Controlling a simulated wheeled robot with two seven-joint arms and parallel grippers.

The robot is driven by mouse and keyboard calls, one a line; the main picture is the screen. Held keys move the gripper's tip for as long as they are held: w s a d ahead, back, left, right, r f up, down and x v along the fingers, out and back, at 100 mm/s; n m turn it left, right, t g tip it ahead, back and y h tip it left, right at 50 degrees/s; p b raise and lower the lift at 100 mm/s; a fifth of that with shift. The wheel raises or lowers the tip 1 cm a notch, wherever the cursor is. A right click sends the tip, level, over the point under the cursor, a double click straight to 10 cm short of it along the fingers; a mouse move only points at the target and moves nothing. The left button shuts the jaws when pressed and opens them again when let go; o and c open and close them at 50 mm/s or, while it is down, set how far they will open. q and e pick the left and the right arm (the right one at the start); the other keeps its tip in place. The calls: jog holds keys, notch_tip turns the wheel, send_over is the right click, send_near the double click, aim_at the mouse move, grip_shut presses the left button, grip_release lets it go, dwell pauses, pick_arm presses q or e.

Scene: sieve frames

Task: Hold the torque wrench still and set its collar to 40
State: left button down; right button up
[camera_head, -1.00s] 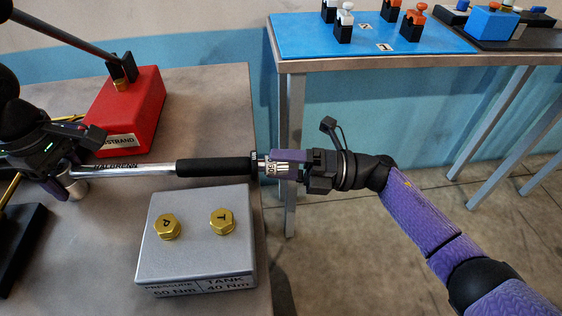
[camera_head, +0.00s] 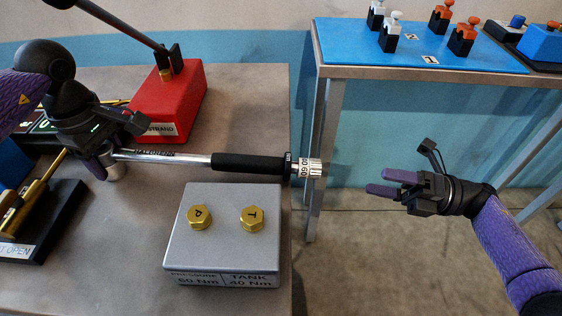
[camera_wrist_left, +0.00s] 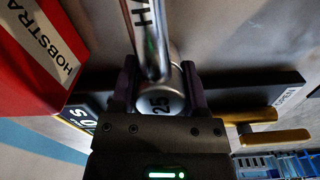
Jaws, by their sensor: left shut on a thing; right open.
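The torque wrench (camera_head: 260,163) lies level across the bench, with a chrome shaft, black grip and white numbered collar (camera_head: 308,168) at its right end. The collar sticks out past the bench edge; its small digits look like 60 but are hard to read. My left gripper (camera_head: 106,160) is shut on the wrench's head. In the left wrist view, the round head (camera_wrist_left: 160,100), marked 25, sits between the fingers of that gripper (camera_wrist_left: 160,88). My right gripper (camera_head: 385,183) is open and empty, apart from the collar, to its right and slightly nearer.
A grey block (camera_head: 222,250) with two brass caps, labelled PRESSURE 60 Nm and TANK 40 Nm, stands in front of the grip. A red block (camera_head: 185,100) with a lever is behind the shaft. A blue-topped table (camera_head: 420,52) stands behind my right gripper.

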pick_arm(q)
grip_release()
